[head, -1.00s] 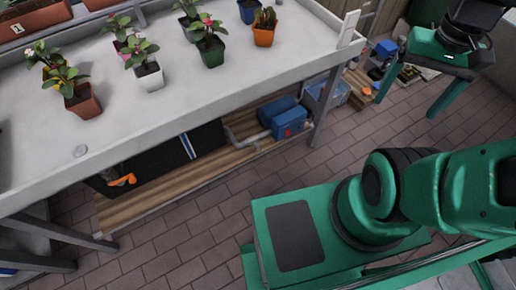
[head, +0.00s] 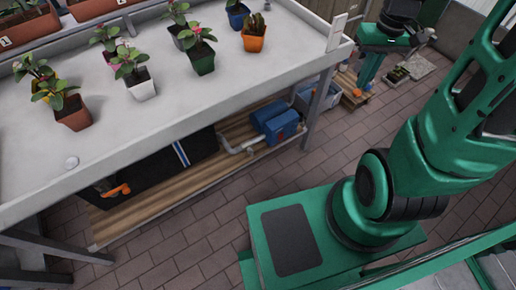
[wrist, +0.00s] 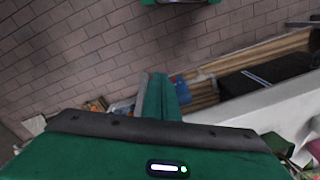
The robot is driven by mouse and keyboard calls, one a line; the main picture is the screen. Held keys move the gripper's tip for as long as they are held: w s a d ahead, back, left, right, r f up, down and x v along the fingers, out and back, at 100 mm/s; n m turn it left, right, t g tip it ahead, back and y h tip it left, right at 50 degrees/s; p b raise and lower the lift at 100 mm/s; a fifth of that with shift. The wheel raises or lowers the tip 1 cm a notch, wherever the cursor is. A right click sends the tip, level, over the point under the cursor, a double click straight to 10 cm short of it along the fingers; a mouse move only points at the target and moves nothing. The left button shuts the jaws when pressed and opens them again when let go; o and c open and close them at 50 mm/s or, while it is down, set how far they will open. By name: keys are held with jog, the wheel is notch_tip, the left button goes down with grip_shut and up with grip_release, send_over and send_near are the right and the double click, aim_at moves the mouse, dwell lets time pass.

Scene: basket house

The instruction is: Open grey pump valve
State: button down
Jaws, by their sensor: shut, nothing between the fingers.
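A blue pump (head: 275,122) sits on the wooden shelf under the bench in the head view, with a grey pipe (head: 238,148) at its left. A separate grey valve handle is too small to make out. In the wrist view, part of the blue pump (wrist: 178,84) shows just beyond the fingers. My gripper (head: 362,88) is at the upper right of the head view, right of the bench and apart from the pump. Its green fingers are shut together and empty, also in the wrist view (wrist: 157,76).
The grey bench (head: 180,100) holds several potted plants and overhangs the shelf. A black tank (head: 150,163) with an orange handle (head: 117,190) lies left of the pump. A bench leg (head: 322,103) stands right of the pump. Brick floor (head: 185,230) is clear before the shelf.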

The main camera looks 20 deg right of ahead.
jog(key=w+a+f+n+y, duration=0.1)
jog(key=w+a+f+n, duration=0.1)
jog(key=w+f, duration=0.6)
jog(key=w+a+f+n+y, duration=0.1)
jog(key=w+f+n, duration=0.2)
jog(key=w+f, duration=0.55)
jog(key=n+t+y, duration=0.2)
jog(key=t+y, duration=0.1)
jog(key=y, duration=0.2)
send_near(251, 152)
jog(key=w+d+f, duration=0.2)
jog(key=w+f, duration=0.2)
jog(key=f, duration=0.1)
jog(key=shift+s+a+f, duration=0.1)
jog(key=shift+s+a, duration=0.1)
jog(key=shift+a, duration=0.45)
jog(key=shift+s+a+f, duration=0.1)
jog(key=shift+s+a, duration=0.1)
jog(key=shift+a, duration=0.45)
jog(key=shift+s+a+f, duration=0.15)
jog(key=shift+s+a, duration=0.05)
jog(key=shift+a, duration=0.45)
